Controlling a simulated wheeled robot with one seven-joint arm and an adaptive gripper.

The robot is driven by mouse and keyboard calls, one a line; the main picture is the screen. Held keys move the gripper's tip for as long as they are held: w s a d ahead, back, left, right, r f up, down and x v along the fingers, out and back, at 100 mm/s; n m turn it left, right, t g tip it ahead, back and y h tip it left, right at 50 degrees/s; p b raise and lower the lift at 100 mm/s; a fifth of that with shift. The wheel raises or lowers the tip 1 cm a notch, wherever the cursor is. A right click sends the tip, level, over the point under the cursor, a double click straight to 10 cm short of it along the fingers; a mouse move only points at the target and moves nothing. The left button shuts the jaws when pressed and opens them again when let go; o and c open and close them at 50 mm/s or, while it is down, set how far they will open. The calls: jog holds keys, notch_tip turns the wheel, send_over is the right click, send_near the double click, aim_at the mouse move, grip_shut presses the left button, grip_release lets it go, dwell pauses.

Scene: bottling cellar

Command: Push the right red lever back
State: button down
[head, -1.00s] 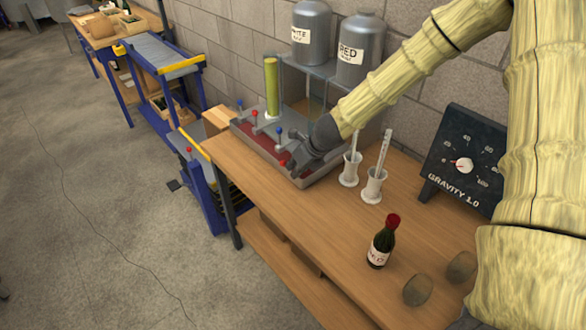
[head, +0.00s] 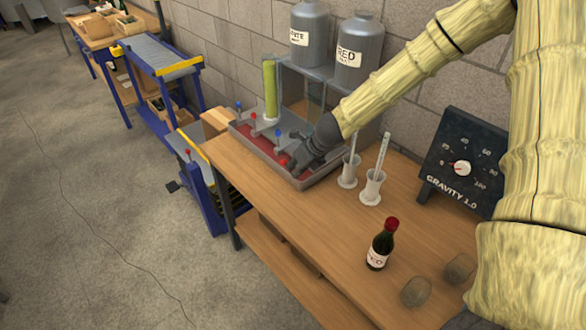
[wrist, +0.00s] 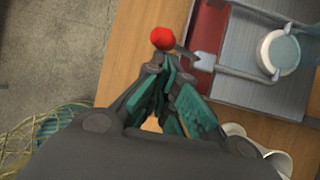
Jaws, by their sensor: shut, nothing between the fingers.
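The right red lever shows its round red knob (wrist: 163,38) on a thin grey stem in the wrist view, just ahead of my fingertips. In the head view the knob (head: 283,160) shows at the front of the filling stand, next to my gripper (head: 290,150). In the wrist view my gripper (wrist: 165,72) is shut and empty, its tips close to the knob and stem; I cannot tell whether they touch. The filling stand (head: 265,152) has a grey rim and a red tray floor. My gripper hides part of its right end.
Other blue and red knobs stand on the stand's left side. Two glass cylinders, one of them here (head: 372,188), stand close right of my gripper. A wine bottle (head: 380,245) and the gravity dial board (head: 462,160) are farther right. The bench front (head: 270,210) is clear.

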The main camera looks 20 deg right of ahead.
jog(key=shift+w+d+r+p, duration=0.3)
jog(key=shift+d+r+p, duration=0.3)
jog(key=shift+p, duration=0.25)
jog(key=shift+w+d+r+p, duration=0.1)
jog(key=shift+d+r+p, duration=0.05)
jog(key=shift+d+p, duration=0.2)
jog(key=shift+d, duration=0.15)
jog(key=shift+r+p, duration=0.2)
jog(key=shift+p, duration=0.15)
dwell(1.0)
